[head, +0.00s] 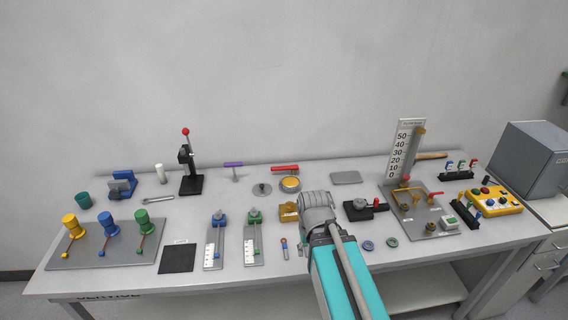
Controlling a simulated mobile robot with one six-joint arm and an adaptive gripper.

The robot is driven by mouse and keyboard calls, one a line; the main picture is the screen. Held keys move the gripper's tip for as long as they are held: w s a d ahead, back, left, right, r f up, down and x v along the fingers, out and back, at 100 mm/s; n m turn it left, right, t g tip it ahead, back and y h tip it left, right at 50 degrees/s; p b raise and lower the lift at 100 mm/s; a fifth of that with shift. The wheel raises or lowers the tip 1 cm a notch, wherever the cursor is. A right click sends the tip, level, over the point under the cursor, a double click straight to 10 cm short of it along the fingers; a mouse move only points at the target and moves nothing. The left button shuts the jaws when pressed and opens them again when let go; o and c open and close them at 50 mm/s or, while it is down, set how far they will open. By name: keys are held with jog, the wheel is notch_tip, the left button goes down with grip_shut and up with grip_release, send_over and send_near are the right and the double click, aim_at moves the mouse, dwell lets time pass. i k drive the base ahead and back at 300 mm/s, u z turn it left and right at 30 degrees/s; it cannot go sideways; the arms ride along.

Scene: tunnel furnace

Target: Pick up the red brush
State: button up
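A long red piece (284,168), which looks like the red brush, lies near the back of the bench, just behind a round yellow-rimmed tin (290,184). Its bristles are too small to make out. My gripper (317,203) is at the end of my arm, over the middle of the bench, in front of and a little right of the red piece and apart from it in the picture. My own wrist and arm hide its fingers, so its opening does not show.
A grey disc with a knob (262,189) and a purple-topped tool (233,167) are left of the red piece. A black stand with a red ball (190,183) rises farther left. A grey plate (346,177) lies right, before a tall scale board (403,150). The wall is close behind.

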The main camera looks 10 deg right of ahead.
aim_at(293, 169)
jog(key=i, duration=1.1)
jog(key=z, duration=0.05)
